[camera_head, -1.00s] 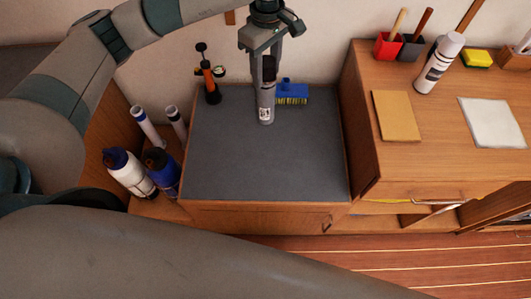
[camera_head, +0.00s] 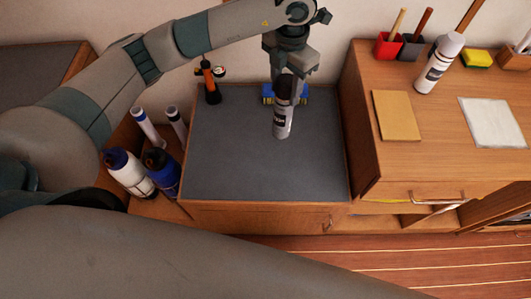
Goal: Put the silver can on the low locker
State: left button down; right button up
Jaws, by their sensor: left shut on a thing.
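The silver can (camera_head: 282,127), with a dark band on its upper part, is in my left gripper (camera_head: 286,84). That gripper comes from above and is shut on the can's upper end, hiding part of it. The can is nearly upright over the dark grey top of the low locker (camera_head: 235,165), right of its middle. I cannot tell whether its base touches the top or hangs just above it. My right gripper is not in view.
A blue brush (camera_head: 302,95) lies behind the can, partly hidden. An orange and black tool (camera_head: 210,84) stands at the locker's back left. Bottles (camera_head: 160,170) stand left of it. The higher cabinet (camera_head: 390,165) at right carries a white spray can (camera_head: 440,63). The locker's front is clear.

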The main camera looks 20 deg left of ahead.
pick_arm(q)
jog(key=n, duration=0.2)
jog(key=d+n, duration=0.1)
jog(key=n, duration=0.1)
jog(key=s+d+n, duration=0.1)
jog(key=shift+f+n, duration=0.4)
jog(key=n, duration=0.2)
jog(key=d+n, duration=0.1)
jog(key=shift+s+d+f+n, duration=0.1)
jog(key=shift+s+f+n, duration=0.05)
jog(key=shift+f+n, duration=0.15)
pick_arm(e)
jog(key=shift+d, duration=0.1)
pick_arm(q)
jog(key=s+a+f+p, duration=0.5)
jog(key=s+a+f, duration=0.2)
jog(key=a, duration=0.2)
jog(key=shift+s, duration=0.3)
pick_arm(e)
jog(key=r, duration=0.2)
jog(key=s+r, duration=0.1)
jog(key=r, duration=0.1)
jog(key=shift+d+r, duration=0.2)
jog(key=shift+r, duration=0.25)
